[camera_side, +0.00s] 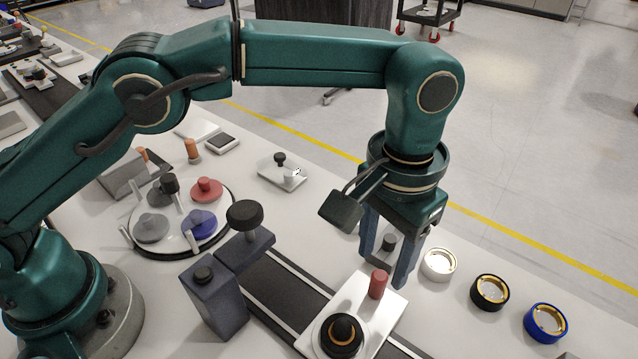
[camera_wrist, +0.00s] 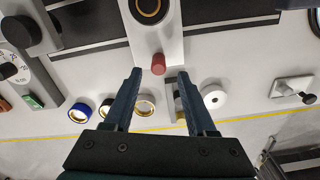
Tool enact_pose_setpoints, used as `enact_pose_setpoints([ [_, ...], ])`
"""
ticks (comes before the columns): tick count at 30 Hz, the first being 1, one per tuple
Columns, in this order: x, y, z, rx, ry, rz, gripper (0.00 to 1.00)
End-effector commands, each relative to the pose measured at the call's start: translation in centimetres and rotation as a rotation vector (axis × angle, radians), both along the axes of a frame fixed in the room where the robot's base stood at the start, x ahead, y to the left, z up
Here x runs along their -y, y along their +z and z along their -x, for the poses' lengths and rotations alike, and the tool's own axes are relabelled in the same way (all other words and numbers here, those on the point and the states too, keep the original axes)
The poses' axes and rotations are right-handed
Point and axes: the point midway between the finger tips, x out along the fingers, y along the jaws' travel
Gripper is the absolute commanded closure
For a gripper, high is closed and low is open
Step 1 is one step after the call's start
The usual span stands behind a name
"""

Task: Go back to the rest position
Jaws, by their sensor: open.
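My gripper (camera_side: 386,265) points down on the right side of the bench, its two fingers apart with nothing held between them. In the wrist view the open fingers (camera_wrist: 160,75) reach toward a white plate (camera_wrist: 168,40) with a red peg (camera_wrist: 158,64). In the side view the red peg (camera_side: 378,284) stands on the white plate (camera_side: 352,300), in front of and just left of the fingers. A black round part with a gold ring (camera_side: 342,335) sits on the same plate. A small dark knob (camera_side: 389,242) shows between the fingers, partly hidden.
White (camera_side: 439,264), black (camera_side: 490,292) and blue (camera_side: 546,322) rings lie right of my gripper. A dark post with a knob (camera_side: 215,297) stands left of the dark rail (camera_side: 275,292). A round tray (camera_side: 165,252) holds coloured discs. A small white tray (camera_side: 270,178) lies behind.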

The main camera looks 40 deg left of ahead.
Motion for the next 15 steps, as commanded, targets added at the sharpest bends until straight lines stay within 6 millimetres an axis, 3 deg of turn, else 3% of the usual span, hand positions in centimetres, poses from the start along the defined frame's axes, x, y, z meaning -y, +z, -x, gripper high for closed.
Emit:
enact_pose_setpoints([
  [4, -1.3, 3.3, -1.8, 0.063, 0.055, 0.047, 0.43],
  [8, -4.5, 7.7, -2.8, 0.124, 0.135, 0.084, 0.43],
  [15, -11.2, 13.6, -1.7, 0.235, 0.246, 0.128, 0.43],
])
